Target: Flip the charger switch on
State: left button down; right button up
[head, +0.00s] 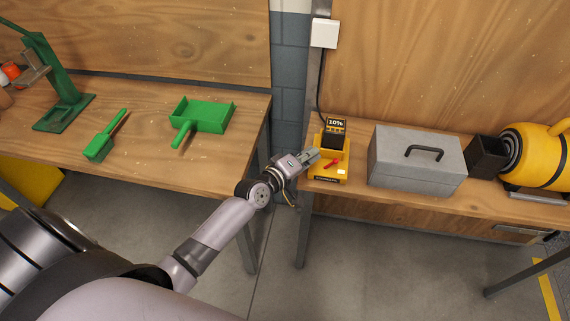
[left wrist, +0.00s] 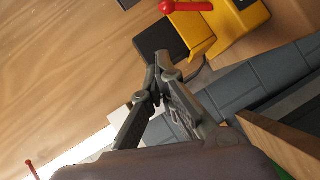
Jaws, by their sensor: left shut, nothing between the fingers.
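The yellow charger (head: 328,170) stands at the left end of the right-hand bench, with a black battery and a display reading 10% on it. Its red switch lever (head: 333,162) is on the front face. The charger (left wrist: 228,25) and the red lever (left wrist: 190,6) also show at the top of the left wrist view. My left gripper (head: 314,155) is shut and empty, just left of the charger and close to the lever. In the left wrist view its fingers (left wrist: 158,68) come together below the lever, apart from it. My right gripper is not in view.
A grey toolbox (head: 415,165) stands right of the charger. A black container (head: 487,157) and a yellow machine (head: 540,150) are further right. A white wall box (head: 324,33) has a cable running down. A gap separates this bench from the left bench (head: 150,150) with green tools.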

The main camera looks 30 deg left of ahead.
pick_arm(q)
jog(key=d+b+v, duration=0.1)
jog(key=v, duration=0.7)
jog(key=shift+s+r, duration=0.3)
jog(key=shift+r, duration=0.15)
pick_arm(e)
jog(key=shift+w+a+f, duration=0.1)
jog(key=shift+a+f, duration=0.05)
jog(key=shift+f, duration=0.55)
pick_arm(q)
jog(key=shift+a, duration=0.1)
